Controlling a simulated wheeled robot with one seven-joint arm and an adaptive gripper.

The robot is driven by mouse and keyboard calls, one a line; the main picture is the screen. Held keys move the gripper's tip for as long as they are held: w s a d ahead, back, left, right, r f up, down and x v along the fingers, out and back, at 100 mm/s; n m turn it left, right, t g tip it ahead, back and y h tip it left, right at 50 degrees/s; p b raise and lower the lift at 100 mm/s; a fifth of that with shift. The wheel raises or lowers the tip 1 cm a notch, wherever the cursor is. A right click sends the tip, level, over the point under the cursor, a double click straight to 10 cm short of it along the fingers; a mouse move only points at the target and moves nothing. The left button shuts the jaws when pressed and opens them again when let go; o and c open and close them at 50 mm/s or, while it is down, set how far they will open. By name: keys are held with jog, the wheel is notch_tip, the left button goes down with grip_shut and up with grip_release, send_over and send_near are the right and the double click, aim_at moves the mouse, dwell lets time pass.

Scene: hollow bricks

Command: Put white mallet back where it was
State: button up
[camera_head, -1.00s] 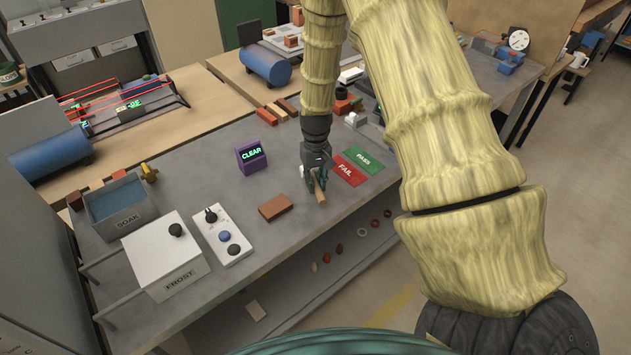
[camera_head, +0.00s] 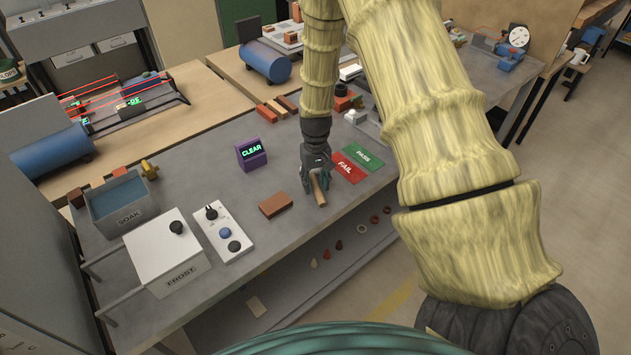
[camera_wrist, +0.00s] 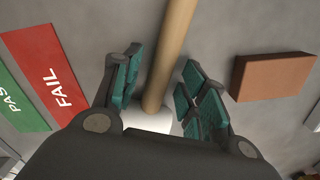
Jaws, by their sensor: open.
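The white mallet lies on the grey bench, its tan wooden handle (camera_wrist: 171,50) running away between my fingers in the wrist view. Its white head (camera_wrist: 148,120) shows near the base of my gripper, partly hidden by the gripper body. In the head view the handle (camera_head: 319,190) sticks out below my gripper (camera_head: 309,182), and the head is hidden. My gripper (camera_wrist: 158,83) is open, with teal finger pads on either side of the handle and a gap on both sides.
A red FAIL plate (camera_head: 348,168) and green PASS plate (camera_head: 363,157) lie beside my gripper. An orange-brown brick (camera_head: 275,204) lies on the other side. A purple CLEAR display (camera_head: 251,154), a control box (camera_head: 223,232) and a FROST box (camera_head: 167,250) stand further left.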

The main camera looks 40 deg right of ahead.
aim_at(316, 180)
notch_tip(316, 180, up, 12)
jog(key=b, duration=0.4)
jog(key=shift+w+d+r, duration=0.15)
jog(key=shift+w+d, duration=0.1)
jog(key=shift+w, duration=0.05)
dwell(0.7)
